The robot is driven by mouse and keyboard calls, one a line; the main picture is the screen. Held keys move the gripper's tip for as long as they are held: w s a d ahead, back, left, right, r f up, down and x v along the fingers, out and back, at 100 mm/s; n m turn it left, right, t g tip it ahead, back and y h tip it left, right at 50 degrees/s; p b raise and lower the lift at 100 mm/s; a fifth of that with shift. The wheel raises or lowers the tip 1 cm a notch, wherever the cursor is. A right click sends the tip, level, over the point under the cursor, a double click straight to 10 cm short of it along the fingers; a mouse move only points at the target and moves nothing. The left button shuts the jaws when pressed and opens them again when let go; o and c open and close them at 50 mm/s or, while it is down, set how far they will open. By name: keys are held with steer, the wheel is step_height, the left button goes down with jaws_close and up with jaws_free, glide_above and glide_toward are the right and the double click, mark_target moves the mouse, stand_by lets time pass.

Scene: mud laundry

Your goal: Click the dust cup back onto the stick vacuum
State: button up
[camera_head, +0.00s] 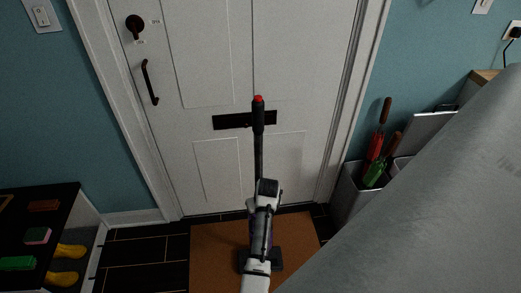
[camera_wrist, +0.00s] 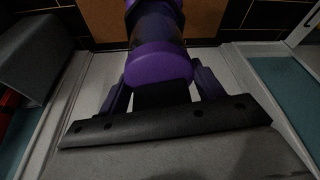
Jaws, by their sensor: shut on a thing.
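The stick vacuum (camera_head: 258,150) stands upright before the white door in the head view. It has a thin black wand with a red tip at the top. My gripper (camera_wrist: 161,78) is shut on the purple dust cup (camera_wrist: 160,63) in the wrist view, one finger on each side. The cup's far end runs out of the top of that picture, over the brown mat. In the head view, white and black parts overlap low on the vacuum, so I cannot tell whether cup and vacuum touch.
The door (camera_head: 215,75) is close behind the vacuum. The brown mat (camera_head: 212,258) lies on dark floor tiles. A grey bin (camera_head: 350,195) with red and green handled tools stands right. A black-topped shelf (camera_head: 62,205) with yellow boots below stands left.

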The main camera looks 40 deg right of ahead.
steer(key=shift+f, duration=0.15)
steer(key=o, duration=1.6)
steer(key=shift+r+p, duration=2.95)
steer(key=shift+r, duration=0.05)
